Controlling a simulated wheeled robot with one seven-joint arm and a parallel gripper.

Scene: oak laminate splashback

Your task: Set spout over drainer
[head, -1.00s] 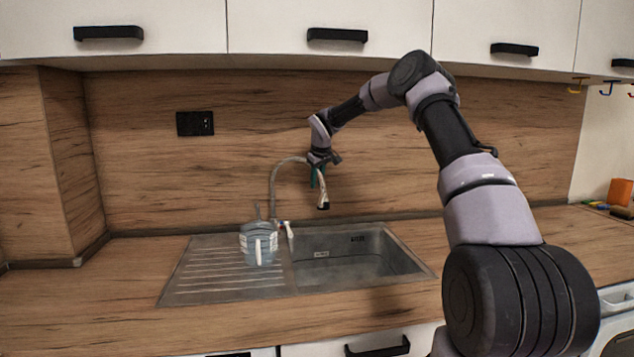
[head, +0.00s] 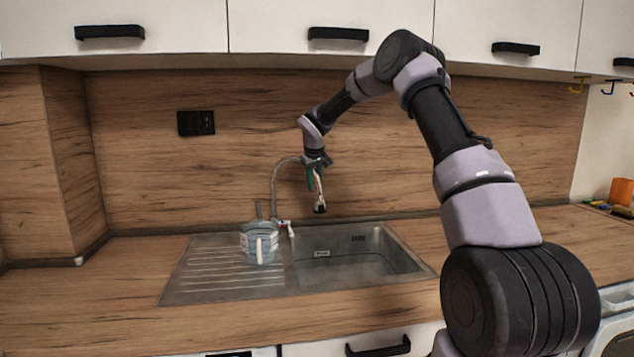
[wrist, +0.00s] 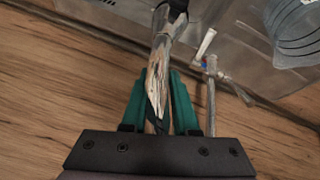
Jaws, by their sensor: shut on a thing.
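The spout is a curved metal pipe (head: 275,185) that rises from behind the sink and bends over to a dark-tipped end (head: 320,207). My gripper (head: 315,177) is shut on the spout's end part, above the left part of the sink bowl. In the wrist view, the green fingers of my gripper (wrist: 160,100) close on both sides of the spout (wrist: 160,70). The ribbed metal drainer (head: 205,270) is left of the bowl (head: 350,265). The spout's end is right of the drainer.
A clear bluish pot-like vessel (head: 260,243) stands on the drainer's right part; it also shows in the wrist view (wrist: 295,30). The tap lever (head: 287,226) is behind it. White cupboards (head: 330,20) hang above. The drainer's left part is clear.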

